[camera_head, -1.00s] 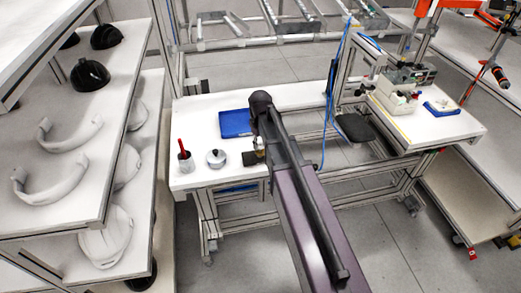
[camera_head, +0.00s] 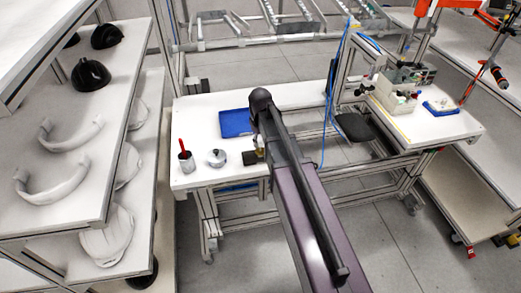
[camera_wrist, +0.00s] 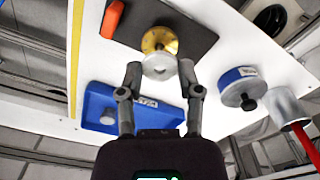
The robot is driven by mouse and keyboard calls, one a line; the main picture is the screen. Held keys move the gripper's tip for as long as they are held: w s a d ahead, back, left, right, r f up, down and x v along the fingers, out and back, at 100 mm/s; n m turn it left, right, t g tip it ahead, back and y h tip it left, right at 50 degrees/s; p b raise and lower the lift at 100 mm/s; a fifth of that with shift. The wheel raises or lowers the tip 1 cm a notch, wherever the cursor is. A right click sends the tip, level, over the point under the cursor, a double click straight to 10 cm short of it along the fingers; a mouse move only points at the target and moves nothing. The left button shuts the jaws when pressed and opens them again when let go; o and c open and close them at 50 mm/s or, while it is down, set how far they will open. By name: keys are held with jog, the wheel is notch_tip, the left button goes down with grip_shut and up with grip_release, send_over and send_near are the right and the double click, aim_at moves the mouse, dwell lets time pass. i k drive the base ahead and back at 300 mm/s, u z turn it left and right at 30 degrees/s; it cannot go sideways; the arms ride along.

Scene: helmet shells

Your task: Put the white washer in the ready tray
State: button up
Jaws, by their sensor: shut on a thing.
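In the wrist view my gripper (camera_wrist: 160,68) has its two fingers around a pale, whitish round piece (camera_wrist: 159,68), which I take to be the white washer. The piece overlaps a gold round part (camera_wrist: 158,40) on a dark mat (camera_wrist: 192,36); I cannot tell whether they touch. A blue tray (camera_wrist: 96,98) with a small white label lies left of the fingers, partly hidden by one finger. A small grey round piece (camera_wrist: 108,117) shows on it. The tray also shows in the head view (camera_head: 234,123). There my arm hides the gripper.
A round blue-and-silver pot (camera_wrist: 240,86) with a knob and a grey cup (camera_wrist: 287,104) with a red-handled tool stand right of the fingers. An orange piece (camera_wrist: 112,18) lies by the mat. Shelves (camera_head: 75,195) with helmet shells stand at left. White table (camera_head: 195,118) is bare behind the pot.

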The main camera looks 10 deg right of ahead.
aim_at(232, 125)
jog(key=k, duration=1.15)
jog(key=u, duration=0.4)
jog(key=i, duration=1.45)
jog(key=z, duration=0.4)
